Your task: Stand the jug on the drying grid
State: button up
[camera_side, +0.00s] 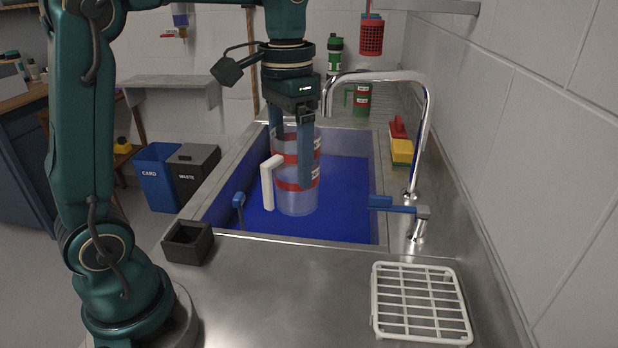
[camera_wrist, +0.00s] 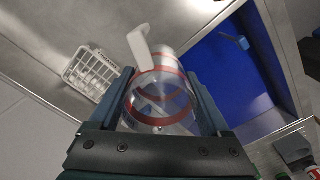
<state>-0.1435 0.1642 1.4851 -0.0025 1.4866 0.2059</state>
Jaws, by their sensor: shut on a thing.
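The jug (camera_side: 297,200) is clear with red bands and a white handle on its left. It is upright inside the blue-lined sink. My gripper (camera_side: 291,165) points down with its fingers on either side of the jug and is shut on it. In the wrist view the jug (camera_wrist: 160,88) lies between the two fingers (camera_wrist: 165,105), with its white handle at the upper left. Whether the jug's base touches the sink floor I cannot tell. The white drying grid (camera_side: 420,302) lies on the steel counter at the front right, empty. It also shows in the wrist view (camera_wrist: 92,72).
The sink (camera_side: 345,200) has a raised rim. A chrome tap (camera_side: 425,110) arches over its right side, with a blue lever (camera_side: 392,204) near the front right corner. A small black box (camera_side: 188,242) stands on the front left counter.

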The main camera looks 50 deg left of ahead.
jog(key=w+d+r+m, duration=0.1)
jog(key=w+d+m, duration=0.35)
jog(key=d, duration=0.25)
jog(key=shift+n, duration=0.25)
jog(key=shift+w+d+f, duration=0.15)
jog(key=shift+d+f, duration=2.7)
jog(key=shift+d, duration=0.2)
jog(key=shift+w+d+f, duration=0.15)
jog(key=shift+d+f, duration=2.7)
jog(key=shift+d, duration=0.15)
jog(key=shift+f, duration=0.1)
